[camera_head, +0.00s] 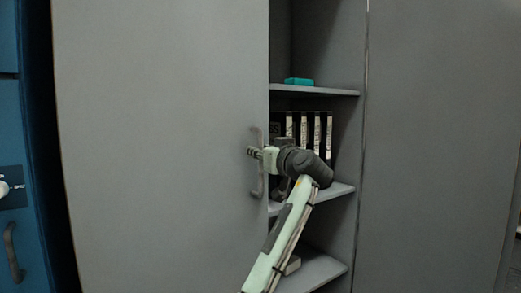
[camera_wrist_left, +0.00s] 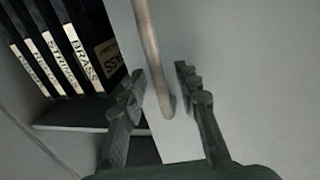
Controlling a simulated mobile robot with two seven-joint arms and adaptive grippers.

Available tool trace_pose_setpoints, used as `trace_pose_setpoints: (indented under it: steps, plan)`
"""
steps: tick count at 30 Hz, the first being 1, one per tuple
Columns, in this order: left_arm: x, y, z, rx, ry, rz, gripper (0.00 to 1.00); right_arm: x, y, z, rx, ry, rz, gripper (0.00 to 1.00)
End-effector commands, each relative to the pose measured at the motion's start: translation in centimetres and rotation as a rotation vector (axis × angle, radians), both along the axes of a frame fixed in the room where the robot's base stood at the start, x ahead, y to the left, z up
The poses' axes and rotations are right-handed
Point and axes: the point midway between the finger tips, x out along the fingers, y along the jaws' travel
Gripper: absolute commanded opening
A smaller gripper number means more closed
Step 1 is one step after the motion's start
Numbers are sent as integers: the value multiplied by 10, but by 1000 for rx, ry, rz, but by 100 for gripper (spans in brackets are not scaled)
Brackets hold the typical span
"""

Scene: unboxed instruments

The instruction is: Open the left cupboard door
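The grey left cupboard door (camera_head: 160,150) stands partly open, with shelves showing past its right edge. Its vertical bar handle (camera_head: 258,180) is near that edge. My left gripper (camera_head: 254,153) is at the handle's upper part in the head view. In the left wrist view the handle (camera_wrist_left: 152,50) runs between the two fingers of my left gripper (camera_wrist_left: 158,80). The fingers are apart, with a visible gap on each side of the bar. My right gripper is in neither view.
Black labelled binders (camera_wrist_left: 62,50) stand on a middle shelf, also in the head view (camera_head: 317,130). A teal item (camera_head: 299,81) lies on the shelf above. The right cupboard door (camera_head: 435,150) looks closed. A blue cabinet (camera_head: 20,130) is at the far left.

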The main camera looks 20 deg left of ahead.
Motion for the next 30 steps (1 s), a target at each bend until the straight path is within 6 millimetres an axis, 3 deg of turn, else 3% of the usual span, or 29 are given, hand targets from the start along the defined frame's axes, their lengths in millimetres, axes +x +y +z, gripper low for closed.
trace_pose_setpoints:
  steps: [10, 18, 30]
  plan:
    - [4, 3, -1, -1, 1, -1, 31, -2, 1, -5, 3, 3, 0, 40]
    - [4, 3, -1, 0, 1, -1, 0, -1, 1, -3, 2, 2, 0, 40]
    - [4, 3, -1, 0, 1, -1, 0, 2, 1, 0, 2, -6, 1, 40]
